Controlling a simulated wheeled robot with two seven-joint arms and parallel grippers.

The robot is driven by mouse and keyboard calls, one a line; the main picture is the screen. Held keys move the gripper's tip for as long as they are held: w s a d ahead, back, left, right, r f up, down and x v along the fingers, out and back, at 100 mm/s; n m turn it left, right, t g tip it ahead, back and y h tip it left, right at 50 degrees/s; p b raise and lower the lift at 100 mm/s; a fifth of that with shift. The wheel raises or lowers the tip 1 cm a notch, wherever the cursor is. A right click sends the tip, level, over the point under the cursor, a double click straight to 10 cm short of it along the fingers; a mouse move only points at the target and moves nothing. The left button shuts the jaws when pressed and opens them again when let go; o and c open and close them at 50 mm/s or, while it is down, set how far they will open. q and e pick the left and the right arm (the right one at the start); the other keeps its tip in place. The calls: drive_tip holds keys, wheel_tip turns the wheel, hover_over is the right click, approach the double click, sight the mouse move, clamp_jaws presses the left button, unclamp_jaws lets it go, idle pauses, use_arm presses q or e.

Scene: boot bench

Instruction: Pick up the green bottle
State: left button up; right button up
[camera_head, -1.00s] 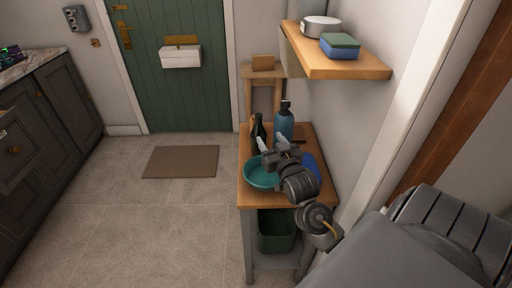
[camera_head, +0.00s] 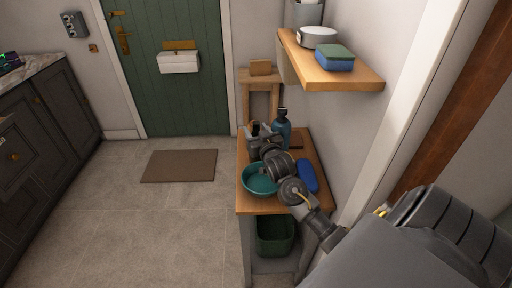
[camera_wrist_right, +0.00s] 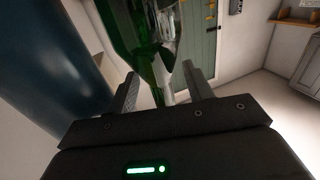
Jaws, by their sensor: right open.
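The green bottle stands at the back left of the small wooden bench (camera_head: 245,203). In the head view only a dark part of it (camera_head: 255,127) shows behind my right gripper (camera_head: 257,139). In the right wrist view the green bottle (camera_wrist_right: 136,30) is large and glassy, in front of and partly between the two fingers of my right gripper (camera_wrist_right: 160,85). The fingers are apart, one on each side of its lower visible part. I cannot tell whether they touch it. My left gripper is not in view.
A blue bottle (camera_head: 283,132) stands close right of the green bottle and fills the left of the wrist view (camera_wrist_right: 50,60). A teal bowl (camera_head: 259,191) and a blue object (camera_head: 307,176) sit nearer on the bench. A wall shelf (camera_head: 345,77) overhangs the right side.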

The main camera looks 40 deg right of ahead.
drive_tip(key=shift+w+d, duration=0.1)
drive_tip(key=shift+w, duration=0.1)
clamp_jaws()
drive_tip(key=shift+r, duration=0.1)
idle(0.4)
